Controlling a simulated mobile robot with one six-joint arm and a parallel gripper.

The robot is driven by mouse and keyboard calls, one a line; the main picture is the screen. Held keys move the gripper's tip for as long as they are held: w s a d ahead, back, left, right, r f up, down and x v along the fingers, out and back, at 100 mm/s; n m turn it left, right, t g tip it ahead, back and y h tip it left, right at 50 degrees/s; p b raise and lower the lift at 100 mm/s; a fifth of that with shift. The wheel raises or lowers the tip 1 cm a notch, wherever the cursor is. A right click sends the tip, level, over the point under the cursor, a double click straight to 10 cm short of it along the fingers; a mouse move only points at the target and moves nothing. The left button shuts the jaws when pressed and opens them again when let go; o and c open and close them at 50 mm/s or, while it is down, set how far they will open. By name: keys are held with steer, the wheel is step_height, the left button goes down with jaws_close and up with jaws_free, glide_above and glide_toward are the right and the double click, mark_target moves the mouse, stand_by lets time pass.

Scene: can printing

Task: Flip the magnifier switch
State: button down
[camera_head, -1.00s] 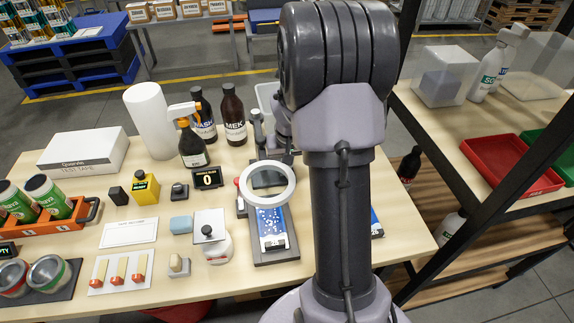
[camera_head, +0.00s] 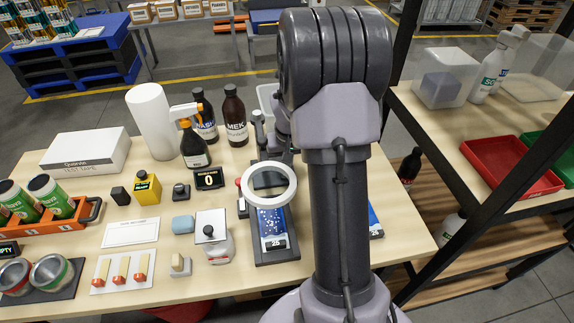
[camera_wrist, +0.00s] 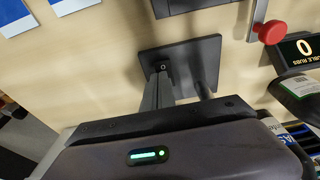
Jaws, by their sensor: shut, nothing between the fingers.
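The magnifier has a white ring head (camera_head: 269,184) over a blue panel in the head view. Its grey post and arm (camera_head: 258,125) stand behind the ring, partly hidden by my arm. In the wrist view a dark square base (camera_wrist: 205,55) lies on the table, with a grey upright and a small round mark (camera_wrist: 163,67) on it. I cannot make out the switch for certain. My gripper (camera_wrist: 155,125) is shut and empty, low in the wrist view, close to the upright. Whether it touches is unclear, and its fingertips are not clearly seen.
A red knob (camera_wrist: 272,32) and a counter reading 0 (camera_head: 209,179) stand left of the magnifier in the head view. A spray bottle (camera_head: 193,140) and a brown MEK bottle (camera_head: 235,118) are behind. A shelf with a red tray (camera_head: 511,166) is at the right.

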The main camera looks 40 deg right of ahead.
step_height(320, 180, up, 17)
steer(key=s+a+p, duration=0.1)
steer(key=s+p, duration=0.1)
steer(key=p, duration=0.3)
steer(key=shift+s+a+p, duration=0.35)
steer(key=shift+s, duration=0.05)
